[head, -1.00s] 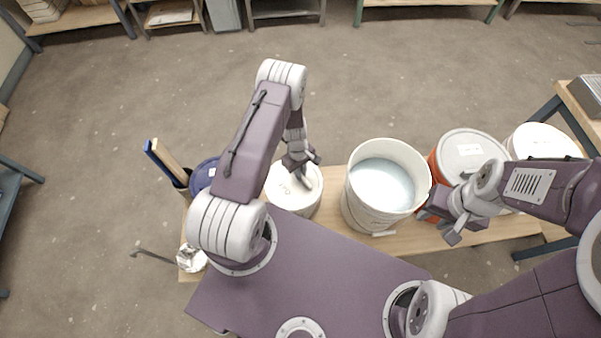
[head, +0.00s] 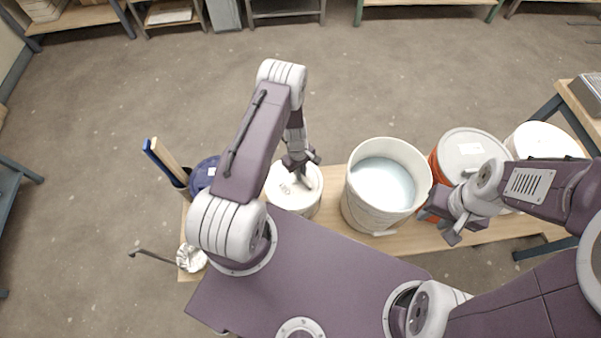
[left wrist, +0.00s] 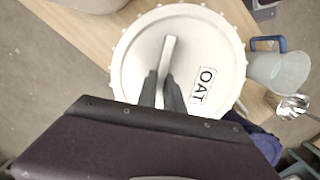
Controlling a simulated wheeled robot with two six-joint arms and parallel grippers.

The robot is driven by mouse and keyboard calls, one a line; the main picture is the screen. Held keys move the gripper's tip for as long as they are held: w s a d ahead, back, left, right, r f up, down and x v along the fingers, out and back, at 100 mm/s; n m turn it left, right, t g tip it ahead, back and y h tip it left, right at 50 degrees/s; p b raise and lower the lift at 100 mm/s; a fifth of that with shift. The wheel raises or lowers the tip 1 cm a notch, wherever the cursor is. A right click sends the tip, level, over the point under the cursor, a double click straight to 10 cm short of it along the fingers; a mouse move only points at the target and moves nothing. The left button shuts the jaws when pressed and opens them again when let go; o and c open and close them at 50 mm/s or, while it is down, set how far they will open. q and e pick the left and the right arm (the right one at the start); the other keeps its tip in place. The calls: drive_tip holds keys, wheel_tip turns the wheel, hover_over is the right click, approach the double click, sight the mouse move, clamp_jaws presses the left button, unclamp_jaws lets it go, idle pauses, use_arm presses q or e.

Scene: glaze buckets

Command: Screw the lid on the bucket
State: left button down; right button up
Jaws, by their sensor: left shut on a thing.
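A white lid (head: 281,185) with a label sits on top of a white bucket (head: 297,211) at the left-middle of the bench. In the left wrist view the lid (left wrist: 135,65) is round with a notched rim, a raised bar (left wrist: 168,50) across its middle and a label reading OAT (left wrist: 203,85). My left gripper (head: 302,172) is over the lid from above; its fingers (left wrist: 161,90) are shut on the bar. Most of the bucket's wall is hidden below the lid. My right gripper (head: 438,226) is open and empty beside the red bucket.
An open white bucket (head: 357,211) of pale liquid stands right of the lidded one. A red bucket (head: 438,168) with a grey lid and a white bucket (head: 545,140) stand further right. A clear jug (left wrist: 278,70) shows in the wrist view.

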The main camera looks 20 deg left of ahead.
use_arm(q)
drive_tip(key=shift+f, duration=0.15)
drive_tip(key=c, duration=0.9)
unclamp_jaws()
drive_tip(key=shift+r+p, duration=2.75)
drive_tip(key=shift+r, duration=0.85)
drive_tip(key=shift+f, duration=0.1)
